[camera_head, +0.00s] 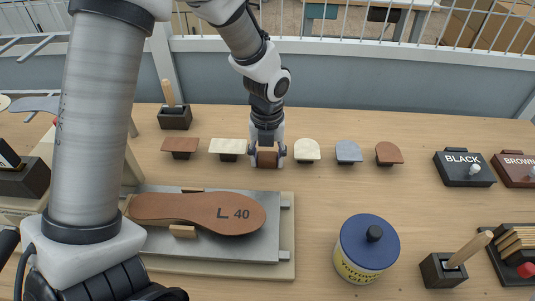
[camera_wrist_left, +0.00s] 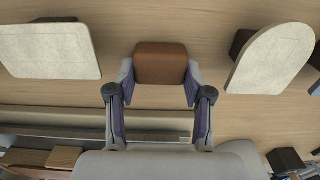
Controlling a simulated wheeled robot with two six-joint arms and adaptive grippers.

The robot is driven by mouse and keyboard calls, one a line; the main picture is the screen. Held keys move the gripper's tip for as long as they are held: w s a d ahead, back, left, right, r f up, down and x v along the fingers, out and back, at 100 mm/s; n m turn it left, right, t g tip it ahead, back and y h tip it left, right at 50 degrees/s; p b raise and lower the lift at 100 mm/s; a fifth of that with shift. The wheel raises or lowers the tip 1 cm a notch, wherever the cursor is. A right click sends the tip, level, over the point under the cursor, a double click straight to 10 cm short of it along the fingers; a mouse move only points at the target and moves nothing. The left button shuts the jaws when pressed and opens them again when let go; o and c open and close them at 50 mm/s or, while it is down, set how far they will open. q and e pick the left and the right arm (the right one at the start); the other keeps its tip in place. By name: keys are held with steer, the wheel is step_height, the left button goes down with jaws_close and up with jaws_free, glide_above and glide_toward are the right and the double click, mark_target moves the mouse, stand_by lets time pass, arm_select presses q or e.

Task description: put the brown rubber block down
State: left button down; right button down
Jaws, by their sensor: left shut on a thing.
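The brown rubber block (camera_head: 267,159) is between the fingers of my left gripper (camera_head: 268,153), low over the wooden table between a cream rectangular piece (camera_head: 229,146) and a cream rounded piece (camera_head: 306,150). In the left wrist view the block (camera_wrist_left: 160,62) shows its brown face, with one finger against each side of it. The gripper is shut on it. Whether the block's underside touches the table is hidden. My right gripper is not in view.
A shoe sole marked L 40 (camera_head: 198,212) lies on a metal plate (camera_head: 262,255) in front. A blue-lidded tin (camera_head: 367,243) stands to the right. Grey (camera_head: 348,152) and brown (camera_head: 389,154) rounded pieces continue the row. Black (camera_head: 464,168) and brown (camera_head: 515,169) ink pads sit far right.

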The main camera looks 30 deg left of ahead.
mark_target(269, 158)
arm_select(q)
steer(key=shift+c, duration=2.3)
jaws_free()
steer(key=shift+w, duration=0.1)
steer(key=shift+d, duration=0.2)
steer(key=shift+a+b, duration=0.1)
steer(key=shift+b, duration=1.15)
step_height(269, 158, up, 8)
steer(key=shift+r+p, duration=0.1)
steer(key=shift+p, duration=0.55)
steer(key=shift+w, duration=0.1)
